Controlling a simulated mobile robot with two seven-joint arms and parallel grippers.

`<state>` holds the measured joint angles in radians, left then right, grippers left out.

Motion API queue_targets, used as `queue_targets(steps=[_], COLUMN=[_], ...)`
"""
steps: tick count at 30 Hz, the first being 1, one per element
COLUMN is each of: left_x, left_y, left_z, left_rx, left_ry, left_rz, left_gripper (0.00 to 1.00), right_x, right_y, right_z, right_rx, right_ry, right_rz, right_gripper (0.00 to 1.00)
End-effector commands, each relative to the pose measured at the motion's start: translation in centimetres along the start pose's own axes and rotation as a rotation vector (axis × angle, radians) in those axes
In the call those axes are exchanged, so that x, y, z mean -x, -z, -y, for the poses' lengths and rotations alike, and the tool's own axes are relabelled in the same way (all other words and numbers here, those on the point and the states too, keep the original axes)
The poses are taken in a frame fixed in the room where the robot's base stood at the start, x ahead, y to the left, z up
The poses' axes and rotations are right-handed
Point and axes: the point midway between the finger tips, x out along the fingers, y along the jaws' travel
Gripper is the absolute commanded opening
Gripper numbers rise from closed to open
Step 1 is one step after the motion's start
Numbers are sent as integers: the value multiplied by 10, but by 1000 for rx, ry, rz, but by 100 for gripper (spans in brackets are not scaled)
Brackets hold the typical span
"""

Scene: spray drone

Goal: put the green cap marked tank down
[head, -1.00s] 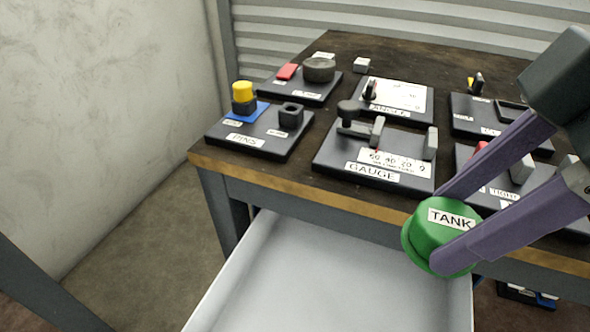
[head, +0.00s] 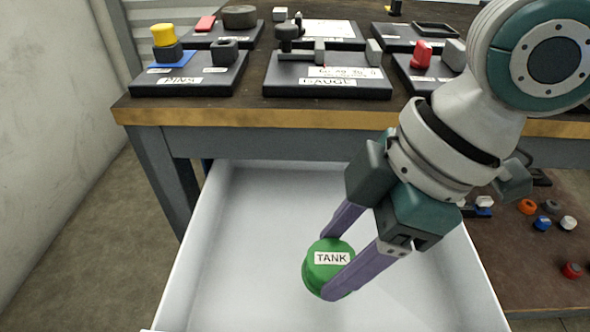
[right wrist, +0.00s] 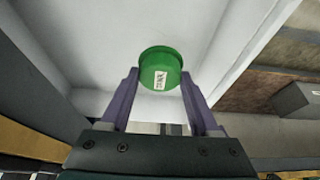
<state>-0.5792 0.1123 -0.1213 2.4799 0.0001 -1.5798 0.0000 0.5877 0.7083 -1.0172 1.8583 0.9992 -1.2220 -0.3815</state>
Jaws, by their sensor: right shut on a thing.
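The green cap (head: 318,272) has a white label reading TANK. My right gripper (head: 333,268) is shut on it, with one purple finger on each side, and holds it over the open white drawer (head: 225,265). In the right wrist view the cap (right wrist: 158,62) sits between the fingertips of my right gripper (right wrist: 160,85), with the white drawer behind it. I cannot tell whether the cap touches the drawer floor. The drawer around the cap looks empty. My left gripper is not in view.
The workbench (head: 150,110) stands above the drawer. It bears a PINS board (head: 195,88), a GAUGE board (head: 325,90) and other boards. A lower shelf (head: 540,265) at the right holds several small coloured caps. The drawer's left side is clear.

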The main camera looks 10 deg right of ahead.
Motion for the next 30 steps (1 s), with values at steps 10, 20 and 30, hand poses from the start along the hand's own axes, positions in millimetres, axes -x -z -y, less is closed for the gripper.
queue_targets(steps=[10, 20, 30], left_x=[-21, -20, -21], left_y=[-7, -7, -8], left_z=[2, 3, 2], left_rx=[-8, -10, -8], left_ry=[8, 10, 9], left_rz=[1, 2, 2], left_gripper=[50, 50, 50], right_x=[-40, -44, -46], right_y=[-17, -18, -19], right_z=[0, 0, 0], right_rx=[-1, 0, 0], right_ry=[0, -1, 0], right_rz=[1, -1, 0], right_gripper=[6, 6, 88])
